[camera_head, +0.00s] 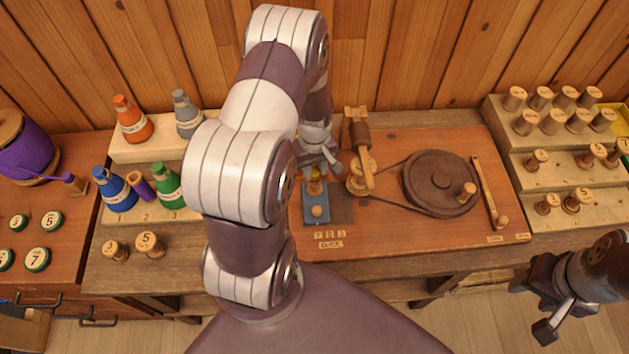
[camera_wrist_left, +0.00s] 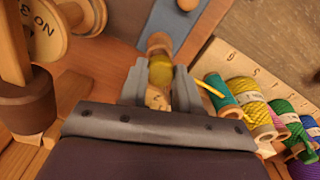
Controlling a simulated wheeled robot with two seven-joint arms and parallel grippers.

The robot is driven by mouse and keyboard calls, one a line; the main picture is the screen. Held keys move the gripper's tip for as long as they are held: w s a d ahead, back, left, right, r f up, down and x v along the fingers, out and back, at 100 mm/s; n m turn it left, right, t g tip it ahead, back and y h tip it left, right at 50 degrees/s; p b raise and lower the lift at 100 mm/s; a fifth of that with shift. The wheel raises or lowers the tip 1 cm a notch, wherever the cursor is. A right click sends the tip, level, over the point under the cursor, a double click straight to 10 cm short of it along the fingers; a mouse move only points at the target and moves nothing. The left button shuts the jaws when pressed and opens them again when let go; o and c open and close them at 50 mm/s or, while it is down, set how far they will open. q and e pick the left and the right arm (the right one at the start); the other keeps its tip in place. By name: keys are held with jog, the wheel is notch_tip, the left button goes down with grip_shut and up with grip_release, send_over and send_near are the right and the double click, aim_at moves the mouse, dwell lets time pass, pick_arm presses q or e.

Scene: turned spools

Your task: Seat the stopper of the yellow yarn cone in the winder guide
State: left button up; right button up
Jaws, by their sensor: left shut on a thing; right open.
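My left gripper (camera_head: 318,168) is shut on a small wooden piece with a yellow band (camera_wrist_left: 160,72), seen between its fingers in the left wrist view. I cannot tell whether this is the stopper or the yarn cone itself. In the head view the yellow piece (camera_head: 315,187) shows just below the fingers, over the far end of a blue plate (camera_head: 309,220) with a round wooden knob (camera_head: 317,211). The plate also shows in the wrist view (camera_wrist_left: 172,22). Which part is the winder guide is unclear, as is any contact. My right gripper (camera_head: 550,299) is open and empty.
A wooden winder with a dark wheel (camera_head: 438,183) and an upright spindle (camera_head: 360,150) stands right of the plate. Cones such as the green one (camera_head: 168,186) stand at left. Stepped racks with spools (camera_head: 541,159) stand at right. My left arm hides part of the bench.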

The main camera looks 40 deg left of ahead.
pick_arm(q)
jog(key=shift+f, duration=0.1)
jog(key=shift+f+b, duration=0.9)
jog(key=shift+f, duration=0.25)
jog(key=o, duration=1.5)
jog(key=shift+r, duration=0.1)
notch_tip(320, 180, up, 9)
jog(key=p, duration=0.8)
jog(key=shift+r, duration=0.2)
jog(key=shift+f, duration=0.2)
